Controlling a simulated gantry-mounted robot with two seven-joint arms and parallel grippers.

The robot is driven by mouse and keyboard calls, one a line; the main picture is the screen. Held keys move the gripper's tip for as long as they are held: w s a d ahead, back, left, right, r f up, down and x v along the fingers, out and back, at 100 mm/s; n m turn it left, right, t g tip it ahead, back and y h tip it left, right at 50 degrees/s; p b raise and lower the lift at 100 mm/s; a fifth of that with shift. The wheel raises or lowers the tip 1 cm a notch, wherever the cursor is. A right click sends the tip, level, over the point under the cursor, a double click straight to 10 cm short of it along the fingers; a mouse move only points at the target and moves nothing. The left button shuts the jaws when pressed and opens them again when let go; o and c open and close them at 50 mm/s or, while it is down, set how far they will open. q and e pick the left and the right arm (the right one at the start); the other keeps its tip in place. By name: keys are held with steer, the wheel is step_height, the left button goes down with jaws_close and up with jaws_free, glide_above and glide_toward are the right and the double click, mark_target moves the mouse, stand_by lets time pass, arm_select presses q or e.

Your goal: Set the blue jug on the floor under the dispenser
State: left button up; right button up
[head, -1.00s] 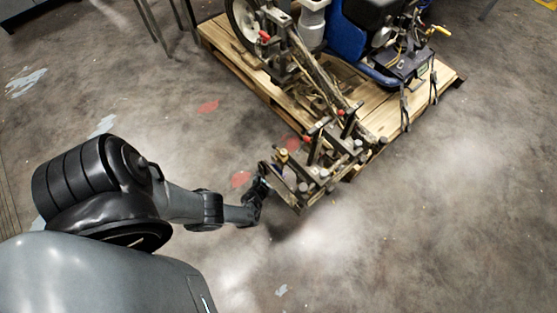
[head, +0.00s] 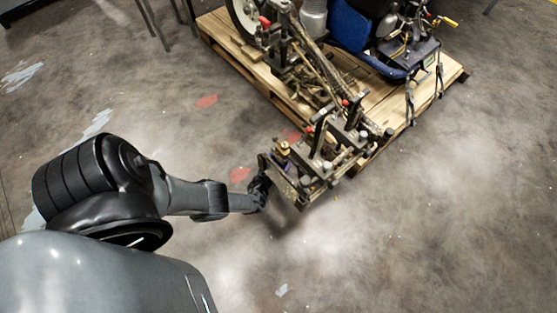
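The line striper's front frame (head: 325,155), with several clamps and fittings, overhangs the near corner of the pallet; it appears to be the dispenser part. I cannot make out a blue jug for sure. The large blue part (head: 352,28) belongs to the machine's body on the pallet. My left gripper (head: 261,187) is small and dark at the left end of the front frame, touching or just beside it. Its fingers blend into the frame, so whether it is open or holds something cannot be told. My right gripper is out of view.
The wooden pallet (head: 222,36) carries the machine with its wheel (head: 243,18) and yellow handle (head: 449,21). Metal legs (head: 152,25) stand at the upper left. The concrete floor (head: 400,250) in front of and right of the frame is clear.

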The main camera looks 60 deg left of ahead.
arm_select(q)
steer(key=shift+w+a, duration=0.1)
steer(key=shift+a, duration=0.15)
steer(key=o, duration=1.1)
steer(key=shift+c, duration=0.2)
steer(key=shift+d, duration=0.1)
steer(key=p+v, duration=0.7)
steer(key=v, duration=0.5)
steer(key=shift+d, duration=0.2)
steer(key=shift+r, duration=0.1)
